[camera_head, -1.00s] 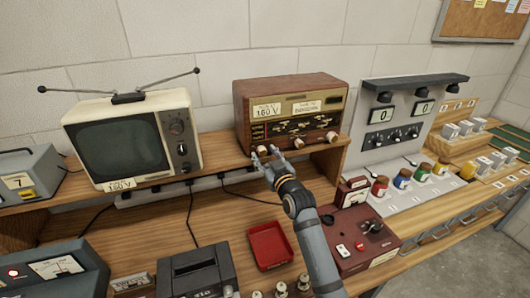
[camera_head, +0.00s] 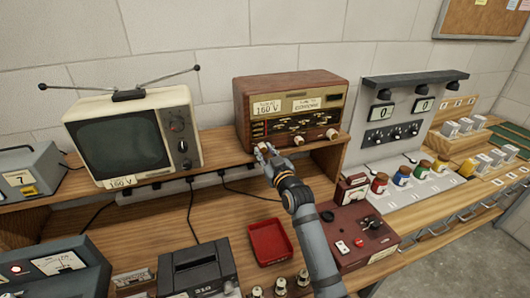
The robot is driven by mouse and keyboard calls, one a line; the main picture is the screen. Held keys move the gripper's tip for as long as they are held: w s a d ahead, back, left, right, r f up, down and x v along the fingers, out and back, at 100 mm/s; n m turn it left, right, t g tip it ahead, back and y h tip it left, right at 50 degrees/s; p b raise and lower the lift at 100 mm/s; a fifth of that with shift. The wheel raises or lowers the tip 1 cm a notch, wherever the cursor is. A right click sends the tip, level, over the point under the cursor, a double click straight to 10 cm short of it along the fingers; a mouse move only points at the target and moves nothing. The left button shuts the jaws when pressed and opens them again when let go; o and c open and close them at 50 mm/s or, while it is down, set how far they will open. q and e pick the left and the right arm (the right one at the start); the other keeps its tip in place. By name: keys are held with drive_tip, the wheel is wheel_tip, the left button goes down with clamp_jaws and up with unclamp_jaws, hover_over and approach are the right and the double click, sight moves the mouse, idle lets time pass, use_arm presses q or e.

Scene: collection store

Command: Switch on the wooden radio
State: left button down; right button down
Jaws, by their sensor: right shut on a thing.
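The wooden radio (camera_head: 303,84) stands on the upper wooden shelf, right of the television. It has a brown case, a front with a tuning scale, two paper labels and round pale knobs along the bottom. One knob (camera_head: 331,134) shows at the lower right of its front, another (camera_head: 298,140) near the middle. My right gripper (camera_head: 266,151) is at the lower left of the radio's front, shut on the left knob, which its fingers mostly hide. The scale looks dark. My left gripper is out of view.
A cream television (camera_head: 130,140) with antennas stands left of the radio. Below are a red tray (camera_head: 270,242), a black device (camera_head: 197,268) and a dark red box (camera_head: 358,235). A grey panel (camera_head: 408,115) with two meters and several coloured jars stands to the right.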

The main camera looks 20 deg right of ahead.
drive_tip(key=m+p, duration=0.2)
drive_tip(key=m, duration=0.2)
drive_tip(key=shift+r+p, duration=0.2)
drive_tip(key=shift+p, duration=0.2)
drive_tip(key=m+p, duration=0.2)
drive_tip(key=m, duration=0.2)
drive_tip(key=shift+p, duration=0.3)
drive_tip(key=m+p, duration=0.2)
drive_tip(key=m, duration=0.1)
drive_tip(key=shift+m, duration=0.3)
drive_tip(key=shift+f+m+t+p, duration=0.2)
drive_tip(key=shift+m+t+p, duration=0.1)
drive_tip(key=shift+m+p, duration=1)
drive_tip(key=shift+m, duration=0.4)
drive_tip(key=c, duration=1.1)
unclamp_jaws()
drive_tip(key=shift+f, duration=0.1)
drive_tip(key=shift+o, duration=0.2)
